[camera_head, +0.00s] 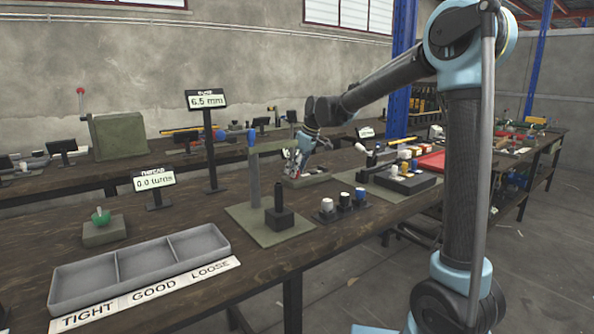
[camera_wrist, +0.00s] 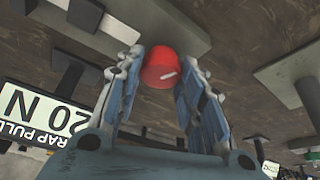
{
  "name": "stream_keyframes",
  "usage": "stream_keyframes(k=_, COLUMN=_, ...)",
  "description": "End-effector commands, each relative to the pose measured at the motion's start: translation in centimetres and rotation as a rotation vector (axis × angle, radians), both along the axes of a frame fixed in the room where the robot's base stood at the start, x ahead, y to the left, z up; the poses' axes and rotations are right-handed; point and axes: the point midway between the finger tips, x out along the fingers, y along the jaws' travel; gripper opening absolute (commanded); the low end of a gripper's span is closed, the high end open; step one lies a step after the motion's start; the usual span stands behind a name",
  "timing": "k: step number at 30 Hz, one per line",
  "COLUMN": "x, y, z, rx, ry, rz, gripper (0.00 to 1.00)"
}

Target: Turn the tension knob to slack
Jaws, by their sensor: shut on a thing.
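The tension knob (camera_wrist: 160,70) is a red cylinder with a short white mark on its face, seen in the wrist view. It stands between the two fingers of my gripper (camera_wrist: 163,62), which are shut on it from both sides. In the head view my gripper (camera_head: 301,163) reaches down over a pale base (camera_head: 297,181) at the middle of the bench, and the knob itself is mostly hidden there. A display (camera_wrist: 40,112) in the wrist view, cut off at the left edge, reads "20 N" with "RAP PULL" beneath.
A rivet press with a green base (camera_head: 268,238) stands left of my gripper. A black box with knobs (camera_head: 402,182) is to the right. A grey three-part tray (camera_head: 140,264) lies at the front left.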

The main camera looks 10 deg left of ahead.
Motion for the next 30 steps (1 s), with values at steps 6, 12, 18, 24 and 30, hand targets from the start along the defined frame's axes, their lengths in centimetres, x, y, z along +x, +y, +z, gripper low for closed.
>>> stream_keyframes(k=6, x=0.30, y=-0.02, z=0.04, rx=0.002, ry=-0.002, rz=0.170, gripper=0.11)
stream_keyframes(k=12, x=0.34, y=0.02, z=0.03, rx=0.001, ry=-0.001, rz=0.290, gripper=0.11)
stream_keyframes(k=18, x=0.34, y=0.03, z=0.03, rx=0.002, ry=-0.002, rz=0.360, gripper=0.11)
stream_keyframes(k=24, x=0.34, y=0.00, z=0.02, rx=0.001, ry=-0.002, rz=0.389, gripper=0.11)
stream_keyframes(k=30, x=0.33, y=-0.02, z=0.01, rx=0.001, ry=-0.003, rz=0.393, gripper=0.11)
